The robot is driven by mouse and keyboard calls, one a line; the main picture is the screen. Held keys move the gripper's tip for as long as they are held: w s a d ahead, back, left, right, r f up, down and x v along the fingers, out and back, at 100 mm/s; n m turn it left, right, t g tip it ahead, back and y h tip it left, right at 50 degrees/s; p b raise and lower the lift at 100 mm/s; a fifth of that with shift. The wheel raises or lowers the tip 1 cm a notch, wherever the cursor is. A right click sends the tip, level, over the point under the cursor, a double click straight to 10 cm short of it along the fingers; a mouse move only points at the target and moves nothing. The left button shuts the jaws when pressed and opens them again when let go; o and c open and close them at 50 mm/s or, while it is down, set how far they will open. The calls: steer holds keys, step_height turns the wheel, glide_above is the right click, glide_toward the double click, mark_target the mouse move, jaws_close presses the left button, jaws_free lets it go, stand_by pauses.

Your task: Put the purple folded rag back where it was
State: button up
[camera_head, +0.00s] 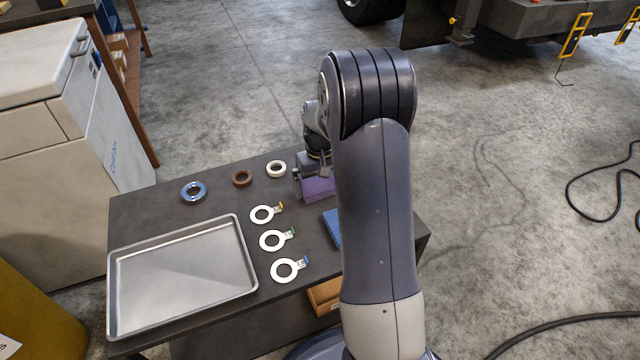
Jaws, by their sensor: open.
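The purple folded rag (318,190) lies at the back right part of the dark table, partly hidden behind my arm. My gripper (311,184) is at the rag, pointing down, with one finger showing along the rag's left side. The jaws are open. The far finger and the rag's right end are hidden by my arm, so I cannot tell whether the fingers touch the rag.
The dark table (150,222) holds a metal tray (113,290), a blue ring (193,191), a brown ring (242,178) and a white ring (276,168). Three tagged white rings (274,240) run down the middle. A blue item (332,226) is partly behind my arm.

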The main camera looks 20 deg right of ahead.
mark_target(320, 186)
step_height(320, 186, up, 12)
steer(key=p, duration=0.3)
steer(key=shift+f, duration=0.15)
steer(key=shift+f, duration=0.1)
step_height(320, 186, down, 12)
steer(key=b, duration=0.3)
steer(key=shift+f+b, duration=0.2)
steer(key=shift+b, duration=0.15)
steer(key=shift+r+p, duration=0.8)
steer(key=shift+r, duration=1.45)
